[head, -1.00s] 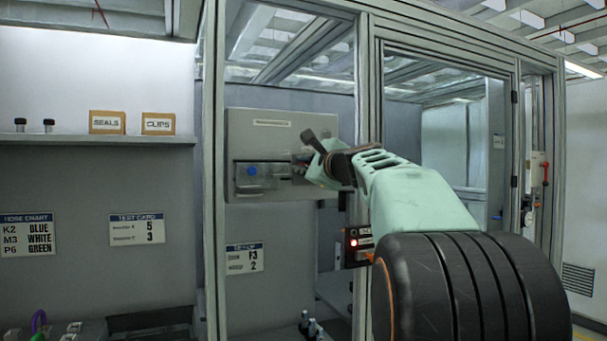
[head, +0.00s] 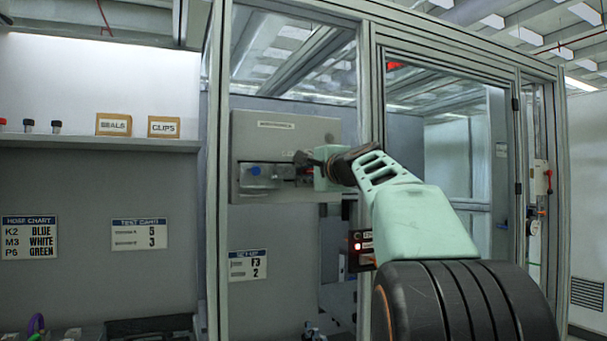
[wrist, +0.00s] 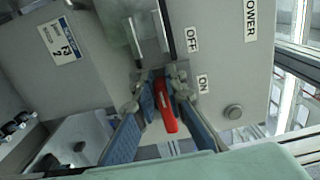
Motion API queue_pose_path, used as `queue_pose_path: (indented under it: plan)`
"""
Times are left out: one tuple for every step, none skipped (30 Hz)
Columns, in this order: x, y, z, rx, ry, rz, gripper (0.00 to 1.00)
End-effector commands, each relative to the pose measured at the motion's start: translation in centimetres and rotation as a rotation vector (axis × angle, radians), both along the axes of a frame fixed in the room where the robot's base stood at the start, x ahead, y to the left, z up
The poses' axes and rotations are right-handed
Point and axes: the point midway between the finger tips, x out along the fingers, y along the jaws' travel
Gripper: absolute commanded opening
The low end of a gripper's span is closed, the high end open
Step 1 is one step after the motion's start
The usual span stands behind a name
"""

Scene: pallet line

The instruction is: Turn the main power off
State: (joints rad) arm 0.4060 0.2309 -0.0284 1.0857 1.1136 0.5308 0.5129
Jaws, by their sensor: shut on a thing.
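A grey power box (head: 325,130) is mounted inside the framed cabinet, and my gripper (head: 306,160) is at its lower front in the head view. In the wrist view, my gripper (wrist: 160,90) is shut on a red switch handle (wrist: 168,112), with a finger on each side. The handle lies nearer the ON label (wrist: 203,84) than the OFF label (wrist: 192,40). The POWER label (wrist: 251,18) is on the same grey face. The fingers hide part of the handle and its base.
Aluminium posts (head: 366,130) frame the opening that my arm reaches through. A small control box (head: 360,248) with a lit lamp is below my arm. A shelf (head: 90,143) is at left.

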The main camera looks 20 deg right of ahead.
Motion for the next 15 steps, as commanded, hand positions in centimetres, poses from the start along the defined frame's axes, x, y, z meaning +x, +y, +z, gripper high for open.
queue_pose_path:
  plan:
    - [-0.01,-1.06,-0.39,-0.005,0.005,-0.019,0.0]
    - [-0.01,-1.07,-0.37,-0.006,0.004,-0.02,0.0]
    - [-0.02,-1.07,-0.34,-0.006,0.004,-0.02,0.0]
    - [-0.02,-1.08,-0.32,-0.006,0.003,-0.02,0.0]
    - [-0.03,-1.08,-0.31,-0.006,0.003,-0.02,0.0]
    - [-0.04,-1.09,-0.29,-0.006,0.003,-0.021,0.0]
    - [-0.04,-1.09,-0.27,-0.006,0.002,-0.021,0.0]
    - [-0.04,-1.1,-0.26,-0.007,0.002,-0.021,0.0]
    - [-0.05,-1.1,-0.24,-0.007,0.002,-0.021,0.0]
    - [-0.06,-1.1,-0.22,-0.007,0.001,-0.021,0.13]
    - [-0.06,-1.11,-0.21,-0.007,0.001,-0.021,0.17]
    - [-0.07,-1.11,-0.19,-0.007,0.001,-0.021,0.21]
    - [-0.07,-1.1,-0.18,-0.006,0.001,-0.021,0.24]
    - [-0.07,-1.1,-0.17,-0.006,0.001,-0.021,0.28]
    - [-0.08,-1.09,-0.17,-0.006,0.001,-0.021,0.29]
